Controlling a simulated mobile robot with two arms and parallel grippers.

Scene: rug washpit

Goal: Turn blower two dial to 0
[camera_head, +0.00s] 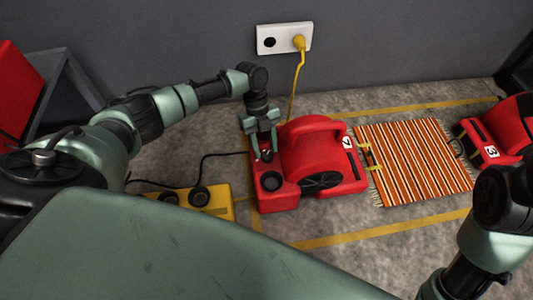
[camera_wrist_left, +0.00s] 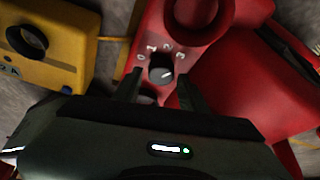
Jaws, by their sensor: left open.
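Blower two is the red blower (camera_head: 312,150) with a white number tag, on the floor below the wall socket. In the left wrist view its red panel (camera_wrist_left: 213,52) carries a dark dial (camera_wrist_left: 161,68) with white marks 0, 1, 2 and 3 in an arc above it. A pale line on the dial points to the right, below the 3. My left gripper (camera_head: 265,150) is over this panel from above. In the left wrist view its open fingers (camera_wrist_left: 160,84) stand on either side of the dial; I cannot tell whether they touch it. My right gripper is out of view; only its arm shows.
A yellow box (camera_head: 218,205) with dark round parts lies left of the blower. A striped rug (camera_head: 415,160) and another red blower (camera_head: 500,131) lie to the right. A yellow plug (camera_head: 299,43) sits in the wall socket (camera_head: 277,40), its cord hanging behind blower two.

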